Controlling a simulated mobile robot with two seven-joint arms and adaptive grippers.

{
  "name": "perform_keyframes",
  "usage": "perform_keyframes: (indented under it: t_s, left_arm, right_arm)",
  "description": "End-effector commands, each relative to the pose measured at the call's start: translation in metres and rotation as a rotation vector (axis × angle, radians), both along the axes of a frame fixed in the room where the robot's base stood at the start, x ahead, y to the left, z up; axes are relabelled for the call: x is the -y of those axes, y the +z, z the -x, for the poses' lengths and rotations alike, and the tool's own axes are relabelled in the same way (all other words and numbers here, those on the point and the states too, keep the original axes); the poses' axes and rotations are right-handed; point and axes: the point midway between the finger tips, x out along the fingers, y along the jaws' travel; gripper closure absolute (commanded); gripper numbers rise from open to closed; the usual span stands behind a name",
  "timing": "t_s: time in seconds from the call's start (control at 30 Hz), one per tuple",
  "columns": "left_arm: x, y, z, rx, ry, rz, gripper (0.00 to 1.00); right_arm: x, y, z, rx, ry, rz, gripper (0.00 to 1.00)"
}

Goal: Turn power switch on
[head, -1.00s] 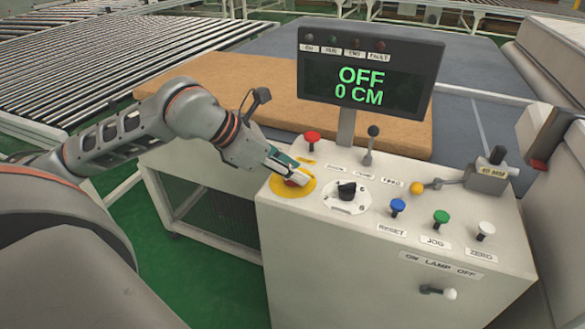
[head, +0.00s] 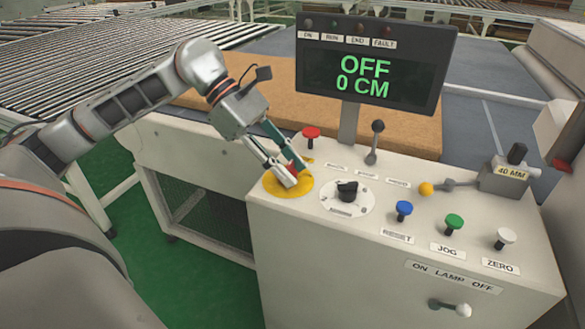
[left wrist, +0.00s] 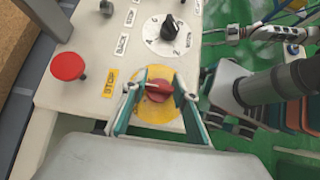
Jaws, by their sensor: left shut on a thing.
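The power switch is a red knob (head: 293,170) on a yellow disc (head: 272,188) at the left of the white control panel. It also shows in the left wrist view as a red knob (left wrist: 158,91) with a bar across it. My left gripper (head: 287,177) comes down from the upper left and is shut on the knob, a finger on either side. The fingers partly hide the knob in the head view. The display (head: 367,78) reads OFF and 0 CM in green.
Close beside the knob stand a red mushroom button (head: 311,133) with a yellow STOP label and a black rotary dial (head: 347,191). A black-knobbed lever (head: 374,143) is behind. Blue (head: 404,209), green (head: 454,222) and white (head: 506,236) buttons line the front right.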

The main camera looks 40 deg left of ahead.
Motion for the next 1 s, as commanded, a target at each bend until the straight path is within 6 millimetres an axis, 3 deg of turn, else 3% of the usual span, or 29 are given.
perform_keyframes:
  t_s: [0.6,1.0]
  left_arm:
    - [0.001,-0.001,-0.002,-0.001,-0.548,-0.001,0.93]
    - [0.001,-0.001,0.0,0.0,-0.769,-0.003,0.93]
  right_arm:
    - [-0.008,-0.004,0.002,-0.002,0.013,-0.012,0.6]
    - [-0.009,0.001,-0.006,0.014,0.012,-0.017,0.6]
